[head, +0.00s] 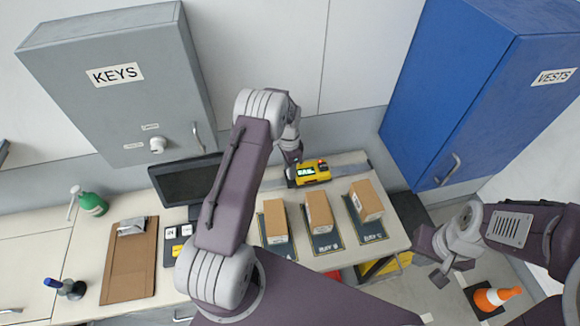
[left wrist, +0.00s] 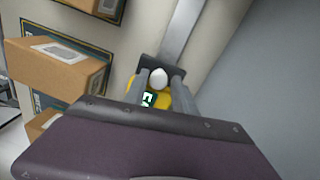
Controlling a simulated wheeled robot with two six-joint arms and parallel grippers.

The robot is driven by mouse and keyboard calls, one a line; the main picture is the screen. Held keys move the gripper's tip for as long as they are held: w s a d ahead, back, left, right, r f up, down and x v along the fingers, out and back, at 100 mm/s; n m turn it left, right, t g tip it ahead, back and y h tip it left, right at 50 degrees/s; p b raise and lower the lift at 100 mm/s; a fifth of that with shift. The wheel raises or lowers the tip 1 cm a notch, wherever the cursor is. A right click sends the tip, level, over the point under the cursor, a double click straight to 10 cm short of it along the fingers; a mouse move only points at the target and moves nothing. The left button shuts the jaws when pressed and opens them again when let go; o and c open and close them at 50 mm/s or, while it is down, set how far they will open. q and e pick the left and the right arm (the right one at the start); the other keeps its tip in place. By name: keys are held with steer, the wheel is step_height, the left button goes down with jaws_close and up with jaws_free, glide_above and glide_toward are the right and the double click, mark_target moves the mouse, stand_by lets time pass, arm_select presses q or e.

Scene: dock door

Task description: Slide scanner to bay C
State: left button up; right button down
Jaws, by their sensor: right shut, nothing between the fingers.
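The yellow scanner (head: 309,173) with a lit green display sits on a grey rail (head: 350,169) at the back of the table, roughly behind the middle box. In the left wrist view its yellow body and display (left wrist: 150,98) show partly between my fingers. My left gripper (head: 292,166) is down at the scanner's left end. In the left wrist view its two fingers stand on either side of a white rounded knob (left wrist: 159,78); whether they press on it is unclear. My right gripper (head: 437,262) is shut and empty, right of the table.
Three cardboard boxes (head: 277,221), (head: 319,211), (head: 366,200) stand on dark bay mats (head: 326,242) in front of the rail; the mat lettering is hard to read. A monitor (head: 186,181) stands left. A blue cabinet (head: 470,90) hangs right. A traffic cone (head: 495,298) stands on the floor.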

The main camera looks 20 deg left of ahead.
arm_select(q)
steer(key=shift+s, duration=0.15)
steer(key=shift+s+r, duration=0.1)
steer(key=shift+r, duration=0.05)
steer(key=shift+c, duration=1.2)
jaws_close()
